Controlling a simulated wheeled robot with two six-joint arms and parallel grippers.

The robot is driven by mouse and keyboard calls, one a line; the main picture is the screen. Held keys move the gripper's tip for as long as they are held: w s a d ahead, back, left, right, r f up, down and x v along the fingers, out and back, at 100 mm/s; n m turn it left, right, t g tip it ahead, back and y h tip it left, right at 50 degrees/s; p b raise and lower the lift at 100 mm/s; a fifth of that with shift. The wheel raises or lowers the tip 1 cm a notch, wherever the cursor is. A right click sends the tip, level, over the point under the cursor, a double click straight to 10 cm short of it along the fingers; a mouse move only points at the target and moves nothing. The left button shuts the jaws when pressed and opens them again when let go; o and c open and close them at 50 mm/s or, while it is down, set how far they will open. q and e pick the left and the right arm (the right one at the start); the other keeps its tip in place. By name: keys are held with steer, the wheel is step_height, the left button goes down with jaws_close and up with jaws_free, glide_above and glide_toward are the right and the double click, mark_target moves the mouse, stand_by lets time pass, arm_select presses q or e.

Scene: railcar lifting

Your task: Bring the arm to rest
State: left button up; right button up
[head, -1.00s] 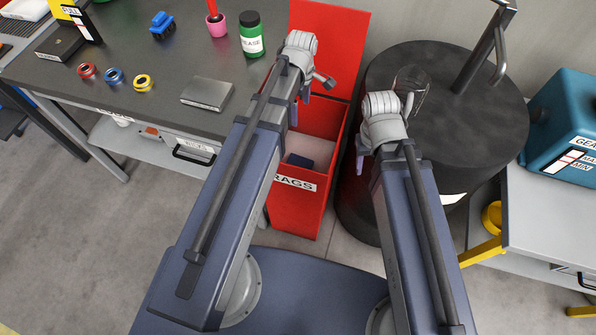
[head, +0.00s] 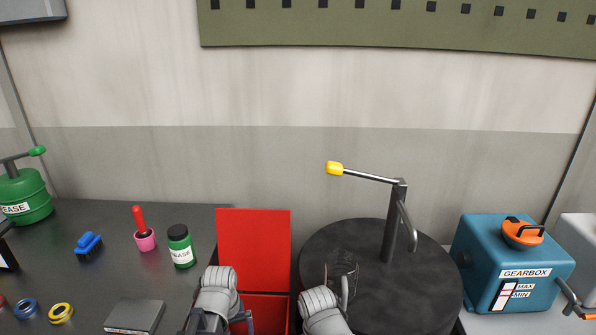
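My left arm's end (head: 219,290) shows at the bottom of the head view, in front of the red rag bin. My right arm's end (head: 323,306) is to its right, in front of the black drum. Both show mainly as rounded grey wrist parts. The fingers are mostly hidden or below the frame, so I cannot tell whether either gripper is open or shut. No held object is visible at either end.
The red bin's raised lid (head: 253,248) and a black drum (head: 427,287) with a yellow-tipped pump handle (head: 335,168) stand close by. A dark bench (head: 95,222) is left, a blue gearbox (head: 490,252) right.

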arm_select(q)
steer(key=s+d+r+m+y+p, duration=0.1)
steer(key=s+d+r+m+p, duration=0.1)
steer(key=s+d+m, duration=0.5)
steer(key=d, duration=0.4)
steer(key=shift+s+r+g, duration=0.25)
steer(key=shift+s+g, duration=0.05)
steer(key=shift+g, duration=0.1)
